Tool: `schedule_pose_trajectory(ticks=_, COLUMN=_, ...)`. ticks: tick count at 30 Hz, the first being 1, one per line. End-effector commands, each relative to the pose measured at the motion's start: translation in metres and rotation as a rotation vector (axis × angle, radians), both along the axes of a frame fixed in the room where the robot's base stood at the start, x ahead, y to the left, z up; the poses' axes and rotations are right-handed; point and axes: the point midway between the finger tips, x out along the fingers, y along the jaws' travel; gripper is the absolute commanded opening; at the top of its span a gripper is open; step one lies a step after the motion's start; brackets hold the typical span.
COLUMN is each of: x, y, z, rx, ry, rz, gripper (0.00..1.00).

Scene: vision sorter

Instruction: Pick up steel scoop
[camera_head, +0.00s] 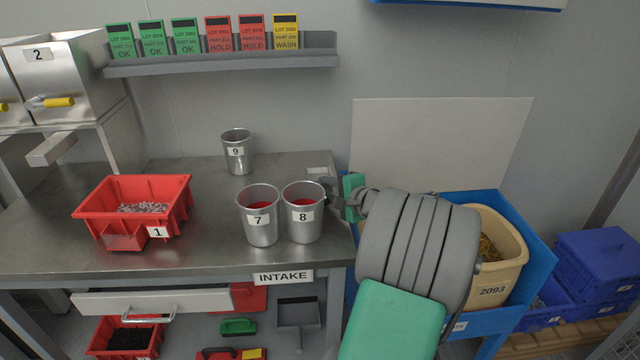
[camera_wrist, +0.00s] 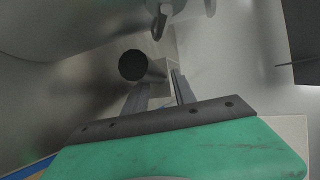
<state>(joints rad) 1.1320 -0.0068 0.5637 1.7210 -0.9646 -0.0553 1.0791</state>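I cannot make out the steel scoop for certain. In the wrist view a short grey cylinder with a dark round end (camera_wrist: 133,65) lies just beyond my fingertips; it may be the scoop's handle. My gripper (camera_head: 328,190) is at the bench's right edge, just right of steel cup 8 (camera_head: 303,222), which hides part of that spot. In the wrist view my gripper (camera_wrist: 158,84) has its two fingers apart. I see nothing clearly clamped between them. A shiny metal part (camera_wrist: 180,10) shows at the top of the wrist view; I cannot tell what it is.
Steel cup 7 (camera_head: 260,227) stands beside cup 8, both with red contents. Cup 9 (camera_head: 237,155) stands farther back. A red bin 1 (camera_head: 158,232) is on the bench's left. A blue stand (camera_head: 530,240) with beige tub 2093 (camera_head: 508,262) is right. The bench's middle is clear.

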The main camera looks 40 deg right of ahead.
Motion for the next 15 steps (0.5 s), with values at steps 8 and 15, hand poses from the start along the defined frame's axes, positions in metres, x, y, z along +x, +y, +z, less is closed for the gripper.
schedule_pose_trajectory(ticks=8, x=0.0055, y=-0.0021, z=-0.0018, rx=-0.001, ry=0.0, rz=-0.004, gripper=0.32)
schedule_pose_trajectory(ticks=15, x=0.0044, y=-0.0036, z=-0.002, rx=-0.001, ry=0.0, rz=-0.006, gripper=0.12)
